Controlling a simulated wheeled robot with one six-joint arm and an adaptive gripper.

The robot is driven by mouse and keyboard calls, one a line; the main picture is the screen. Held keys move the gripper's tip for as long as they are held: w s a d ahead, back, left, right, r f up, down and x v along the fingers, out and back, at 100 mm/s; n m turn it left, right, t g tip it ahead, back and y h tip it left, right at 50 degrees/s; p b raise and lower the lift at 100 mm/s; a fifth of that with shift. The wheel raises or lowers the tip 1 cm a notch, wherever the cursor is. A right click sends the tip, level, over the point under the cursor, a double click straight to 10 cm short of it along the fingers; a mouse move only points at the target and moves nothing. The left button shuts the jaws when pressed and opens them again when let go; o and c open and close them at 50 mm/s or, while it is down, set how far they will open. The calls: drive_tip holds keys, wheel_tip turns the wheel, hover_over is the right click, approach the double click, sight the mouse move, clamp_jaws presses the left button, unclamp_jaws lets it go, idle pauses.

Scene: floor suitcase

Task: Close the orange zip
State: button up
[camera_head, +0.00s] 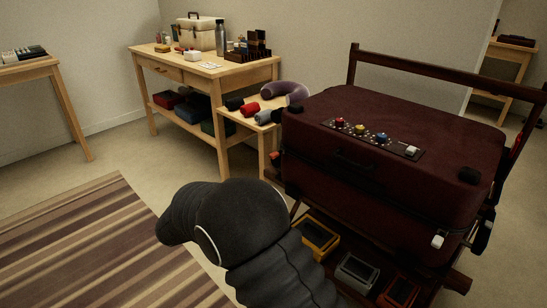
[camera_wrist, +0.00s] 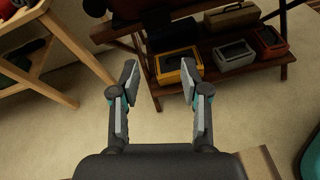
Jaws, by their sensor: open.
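A dark maroon suitcase (camera_head: 335,118) lies flat on a dark wooden rack in the head view. A small orange-red piece (camera_head: 277,158) shows at its left corner and a white tab (camera_head: 437,241) at its lower right front. I cannot tell for sure which piece is the orange zip. My gripper (camera_wrist: 159,78) is open and empty in the wrist view, over pale floor in front of the rack's lower shelf, apart from the suitcase. In the head view my dark arm covers the lower middle, and the fingers are not seen.
The rack's lower shelf holds a yellow box (camera_head: 316,236), a grey box (camera_head: 357,271) and an orange box (camera_head: 399,291). A wooden table (camera_head: 208,70) stands at the back, with a small side table beside the suitcase. A striped rug (camera_head: 90,250) covers the left floor.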

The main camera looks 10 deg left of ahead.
sight(274, 157)
drive_tip(key=w+a+r+n+t, duration=0.3)
drive_tip(key=r, duration=0.5)
drive_tip(key=shift+h, duration=0.4)
drive_tip(key=x, duration=0.9)
drive_tip(key=r+x, duration=0.1)
drive_tip(key=x, duration=0.4)
drive_tip(key=shift+d+p, duration=0.15)
drive_tip(key=shift+p, duration=0.25)
clamp_jaws()
